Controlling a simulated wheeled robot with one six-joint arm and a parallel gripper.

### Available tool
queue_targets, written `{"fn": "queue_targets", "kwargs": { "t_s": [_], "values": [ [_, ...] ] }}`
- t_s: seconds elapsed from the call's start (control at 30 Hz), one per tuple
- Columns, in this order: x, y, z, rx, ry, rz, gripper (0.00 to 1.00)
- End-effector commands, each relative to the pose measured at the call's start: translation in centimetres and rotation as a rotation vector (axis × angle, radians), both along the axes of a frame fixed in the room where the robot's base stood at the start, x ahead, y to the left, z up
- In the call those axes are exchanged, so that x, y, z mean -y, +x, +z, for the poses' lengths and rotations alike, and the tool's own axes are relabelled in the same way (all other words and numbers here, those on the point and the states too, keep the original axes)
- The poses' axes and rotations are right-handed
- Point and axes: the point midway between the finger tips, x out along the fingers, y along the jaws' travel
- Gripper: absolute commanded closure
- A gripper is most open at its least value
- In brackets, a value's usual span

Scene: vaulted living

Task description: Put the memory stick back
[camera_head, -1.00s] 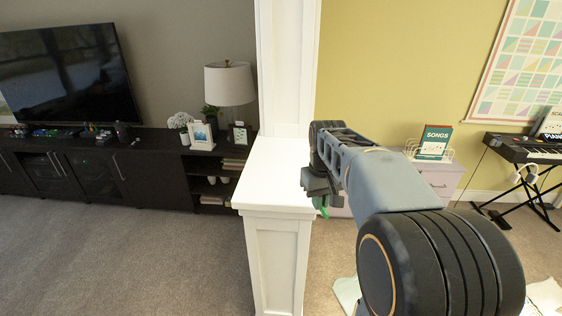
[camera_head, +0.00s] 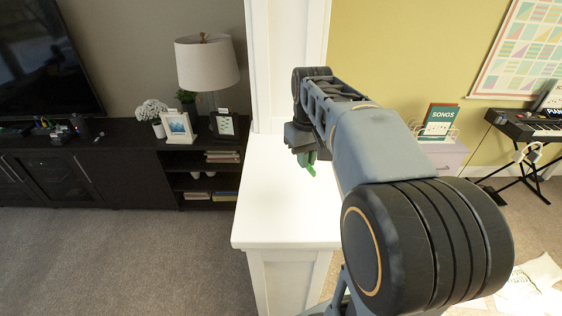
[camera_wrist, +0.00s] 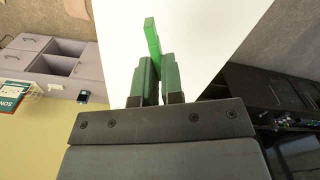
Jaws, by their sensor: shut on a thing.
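The memory stick (camera_wrist: 151,32) is a small green stick. In the wrist view it stands out between the fingertips of my gripper (camera_wrist: 158,75), which is shut on it. In the head view my gripper (camera_head: 303,157) hangs above the white ledge, with the green stick (camera_head: 311,170) showing below it. The part of the stick between the fingers is hidden. The stick appears to be above the ledge, but I cannot tell how far.
The white ledge (camera_head: 285,220) is bare and has a white column (camera_head: 288,60) at its back. Left is a dark media cabinet (camera_head: 110,165) with a lamp (camera_head: 206,62), picture frames and a plant. Right are a lilac drawer unit (camera_head: 446,158) and a keyboard (camera_head: 528,124).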

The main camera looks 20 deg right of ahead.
Motion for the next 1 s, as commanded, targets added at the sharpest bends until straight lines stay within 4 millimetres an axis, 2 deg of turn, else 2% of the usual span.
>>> {"fn": "queue_targets", "kwargs": {
  "t_s": [0.17,0.37,0.5,0.7,1.0],
  "values": [
    [0.3,2.9,-1.1,-0.005,0.001,0.0,1.0],
    [1.0,8.0,-3.3,-0.007,0.002,-0.005,1.0],
    [1.2,10.3,-5.8,-0.006,0.002,-0.004,1.0],
    [1.4,12.4,-8.3,-0.002,0.001,-0.003,1.0],
    [1.4,13.7,-10.0,-0.003,0.001,-0.001,1.0]
  ]
}}
